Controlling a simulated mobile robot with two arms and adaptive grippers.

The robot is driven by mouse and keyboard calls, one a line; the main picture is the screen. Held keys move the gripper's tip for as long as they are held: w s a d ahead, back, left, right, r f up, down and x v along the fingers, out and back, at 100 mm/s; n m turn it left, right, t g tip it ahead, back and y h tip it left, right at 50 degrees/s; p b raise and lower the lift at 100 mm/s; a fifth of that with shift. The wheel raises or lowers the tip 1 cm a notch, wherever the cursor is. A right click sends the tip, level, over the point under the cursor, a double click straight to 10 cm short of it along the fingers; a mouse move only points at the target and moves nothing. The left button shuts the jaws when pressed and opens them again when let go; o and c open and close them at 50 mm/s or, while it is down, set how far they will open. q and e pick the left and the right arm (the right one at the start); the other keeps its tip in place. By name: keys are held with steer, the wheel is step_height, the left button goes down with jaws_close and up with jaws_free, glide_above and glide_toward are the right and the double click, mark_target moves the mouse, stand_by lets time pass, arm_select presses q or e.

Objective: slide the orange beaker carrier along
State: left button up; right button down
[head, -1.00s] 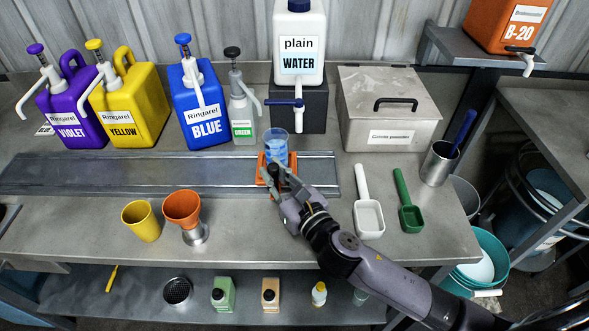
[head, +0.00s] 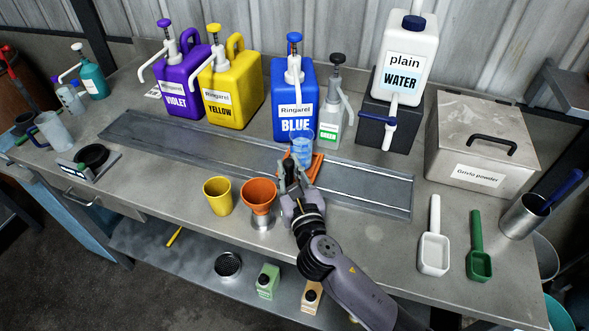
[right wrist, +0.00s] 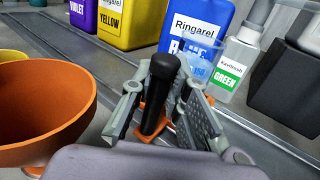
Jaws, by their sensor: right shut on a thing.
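The orange beaker carrier (head: 317,168) sits on the grey rail (head: 365,193), in front of the blue and green dispensers. A clear beaker with blue liquid (head: 302,150) stands on it, below the blue dispenser's spout area. My right gripper (head: 290,177) is at the carrier's near side. In the right wrist view its fingers (right wrist: 160,108) are shut around the carrier's upright black handle (right wrist: 158,90), and part of the orange base (right wrist: 160,118) shows below. The beaker is partly hidden behind the fingers there. My left gripper is not in view.
Violet (head: 180,90), yellow (head: 232,95) and blue (head: 293,95) dispensers stand behind the rail, with the green one (head: 332,125) and the water container (head: 404,65). A yellow cup (head: 218,197) and orange funnel (head: 259,195) stand close left of my right arm. The rail's left stretch is clear.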

steer(key=c, duration=1.5)
jaws_free()
steer(key=shift+c, duration=0.2)
steer(key=v, duration=1.2)
